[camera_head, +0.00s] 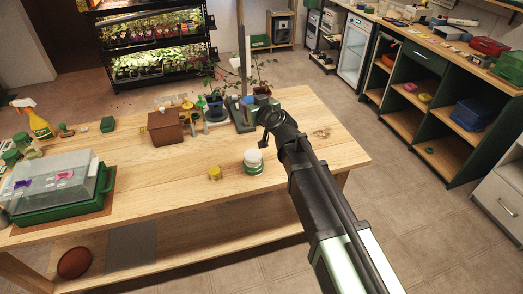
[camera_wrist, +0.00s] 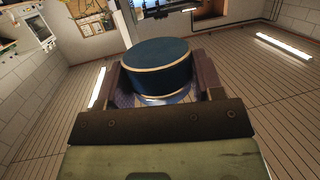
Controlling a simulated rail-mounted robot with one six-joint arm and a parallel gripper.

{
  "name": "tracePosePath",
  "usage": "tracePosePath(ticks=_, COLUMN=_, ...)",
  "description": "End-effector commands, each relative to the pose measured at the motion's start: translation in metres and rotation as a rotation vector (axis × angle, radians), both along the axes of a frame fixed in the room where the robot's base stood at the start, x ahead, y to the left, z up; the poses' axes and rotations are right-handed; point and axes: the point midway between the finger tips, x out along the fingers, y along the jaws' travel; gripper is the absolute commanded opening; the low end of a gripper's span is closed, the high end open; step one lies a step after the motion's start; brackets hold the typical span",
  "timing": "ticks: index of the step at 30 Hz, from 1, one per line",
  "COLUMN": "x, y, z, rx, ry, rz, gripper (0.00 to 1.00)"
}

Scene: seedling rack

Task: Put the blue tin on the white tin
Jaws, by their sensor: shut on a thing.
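The blue tin (camera_wrist: 156,65) is dark blue with thin gold rims and fills the middle of the wrist view. My gripper (camera_wrist: 163,80) is shut on it, with a jaw at each side. In the head view the end of my arm is above the wooden bench, right of its middle; the jaws and blue tin cannot be made out there. A small round white tin with a green band (camera_head: 253,161) stands upright on the bench, below and left of the arm's end. Nothing is seen on its top.
A small yellow object (camera_head: 214,173) lies left of the white tin. A brown box (camera_head: 165,128) and potted plants stand behind. A green tray with a clear lid (camera_head: 60,190) is at the left, near a spray bottle (camera_head: 36,122). The bench around the white tin is mostly clear.

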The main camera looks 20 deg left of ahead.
Motion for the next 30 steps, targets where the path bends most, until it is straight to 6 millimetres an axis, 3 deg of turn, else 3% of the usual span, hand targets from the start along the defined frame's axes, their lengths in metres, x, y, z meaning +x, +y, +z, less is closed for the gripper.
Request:
tracePosePath(ticks=12, x=0.000, y=0.000, z=-0.143, rx=0.000, ry=0.000, rz=0.000, gripper=0.36)
tracePosePath(ticks=15, x=0.000, y=0.000, z=-0.157, rx=0.000, ry=0.000, rz=0.000, gripper=0.36)
tracePosePath(ticks=20, x=0.000, y=0.000, z=-0.155, rx=0.000, ry=0.000, rz=0.000, gripper=0.36)
tracePosePath(ticks=27, x=0.000, y=0.000, z=-0.200, rx=0.000, ry=0.000, rz=0.000, gripper=0.36)
tracePosePath(ticks=30, x=0.000, y=0.000, z=-0.196, rx=0.000, ry=0.000, rz=0.000, gripper=0.36)
